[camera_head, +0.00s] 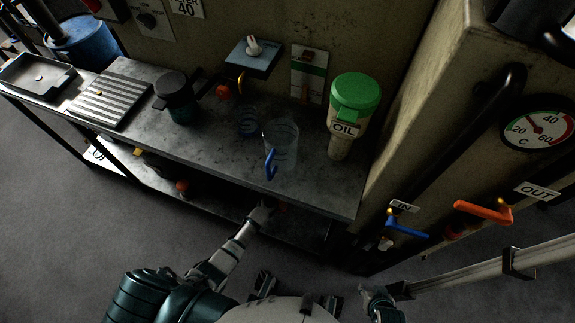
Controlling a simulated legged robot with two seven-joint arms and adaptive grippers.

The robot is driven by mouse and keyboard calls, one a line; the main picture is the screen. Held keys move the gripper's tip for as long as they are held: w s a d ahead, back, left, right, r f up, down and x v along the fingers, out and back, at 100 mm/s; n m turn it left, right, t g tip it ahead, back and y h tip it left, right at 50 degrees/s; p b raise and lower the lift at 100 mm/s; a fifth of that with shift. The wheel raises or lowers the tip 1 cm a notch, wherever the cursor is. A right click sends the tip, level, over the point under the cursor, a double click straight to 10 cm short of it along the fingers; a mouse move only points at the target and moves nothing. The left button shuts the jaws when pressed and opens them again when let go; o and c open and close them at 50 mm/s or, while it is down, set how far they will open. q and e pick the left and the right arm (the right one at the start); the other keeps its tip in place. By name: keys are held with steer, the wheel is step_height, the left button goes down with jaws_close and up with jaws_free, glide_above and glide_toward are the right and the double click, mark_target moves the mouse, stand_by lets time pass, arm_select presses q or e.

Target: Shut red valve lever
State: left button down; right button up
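The red valve lever (482,211), orange-red in colour, is on the right beside the OUT label (537,190). It points left from its brass valve body and lies roughly level. My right gripper (374,292) is low in the picture, left of and well below the lever, apart from it. Its fingers look spread, with nothing seen between them. My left gripper (262,212) is at the front edge of the workbench, far left of the lever. It is dark and small, so its finger state is unclear.
A blue lever (407,229) sits by the IN label (404,206), left of the red one. A pale rail (470,270) crosses the lower right. A gauge (540,130) is above. The workbench (225,150) holds a clear pitcher (283,143) and a green-lidded oil container (354,100).

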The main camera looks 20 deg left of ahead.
arm_select(q)
steer(key=w+r, duration=0.2)
steer(key=shift+w+r+p, duration=0.2)
steer(key=shift+w+p, duration=0.1)
steer(key=shift+w, duration=0.1)
steer(key=shift+w+r, duration=0.15)
steer(key=shift+w, duration=0.15)
arm_select(e)
steer(key=shift+s+d+f+g, duration=0.1)
steer(key=shift+s+d+g, duration=0.2)
steer(key=shift+s, duration=0.35)
steer(key=shift+s+d+f+g, duration=0.15)
steer(key=shift+s+g, duration=0.25)
steer(key=shift+s, duration=0.2)
arm_select(q)
steer(key=shift+w+r, duration=0.1)
steer(key=shift+r, duration=0.05)
arm_select(e)
steer(key=shift+r, duration=0.15)
steer(key=shift+s, duration=0.1)
